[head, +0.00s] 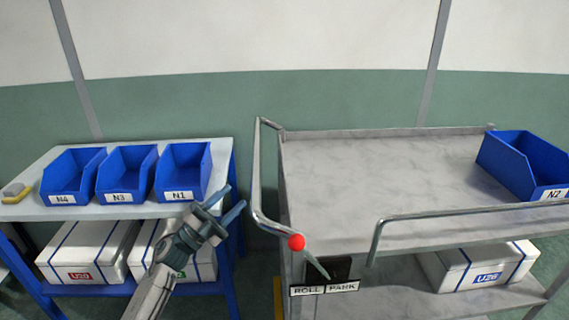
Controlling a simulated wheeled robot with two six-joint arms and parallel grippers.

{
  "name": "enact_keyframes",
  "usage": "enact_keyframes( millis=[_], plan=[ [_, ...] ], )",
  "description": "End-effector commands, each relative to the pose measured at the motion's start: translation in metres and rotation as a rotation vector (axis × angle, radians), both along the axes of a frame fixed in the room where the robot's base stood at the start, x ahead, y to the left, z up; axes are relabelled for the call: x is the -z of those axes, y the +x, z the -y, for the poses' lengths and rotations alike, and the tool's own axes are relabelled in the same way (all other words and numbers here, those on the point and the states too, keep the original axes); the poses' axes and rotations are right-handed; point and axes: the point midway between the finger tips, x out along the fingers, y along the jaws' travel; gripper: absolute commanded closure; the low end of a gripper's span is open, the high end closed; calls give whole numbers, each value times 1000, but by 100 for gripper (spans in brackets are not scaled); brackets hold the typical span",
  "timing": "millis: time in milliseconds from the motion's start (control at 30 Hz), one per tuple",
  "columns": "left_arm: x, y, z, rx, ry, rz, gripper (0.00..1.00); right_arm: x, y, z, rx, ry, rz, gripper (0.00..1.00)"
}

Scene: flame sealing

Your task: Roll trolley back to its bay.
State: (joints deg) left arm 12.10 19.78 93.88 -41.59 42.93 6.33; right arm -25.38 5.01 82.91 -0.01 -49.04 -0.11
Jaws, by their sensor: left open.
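The grey metal trolley (385,170) stands on the right side of the head view. Its tubular push handle (257,175) rises at its left end. A lever with a red knob (297,242) is on that end, above a plate (324,287) reading ROLL and PARK. The lever leans left, with the knob above the ROLL side. My left gripper (233,195) is open and empty, just left of the handle and apart from it, in front of the blue-legged table. My right gripper is not in view.
A table (125,209) on the left holds blue bins N4, N3 and N1 (183,172), with white boxes (88,250) below. Blue bin N2 (522,165) sits on the trolley's top, and a white box (480,266) on its lower shelf. A narrow gap separates table and trolley.

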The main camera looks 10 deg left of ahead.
Motion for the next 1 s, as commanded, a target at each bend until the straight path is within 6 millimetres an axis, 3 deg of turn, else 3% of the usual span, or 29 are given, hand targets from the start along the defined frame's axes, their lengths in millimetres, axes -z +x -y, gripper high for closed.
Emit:
enact_keyframes(
  millis=[167,700,1000],
  plan=[
    [-14,1,9,19,20,30,57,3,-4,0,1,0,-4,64],
    [-56,50,60,17,15,26,57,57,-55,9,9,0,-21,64],
    [-63,60,72,17,17,25,57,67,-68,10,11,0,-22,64]
  ],
)
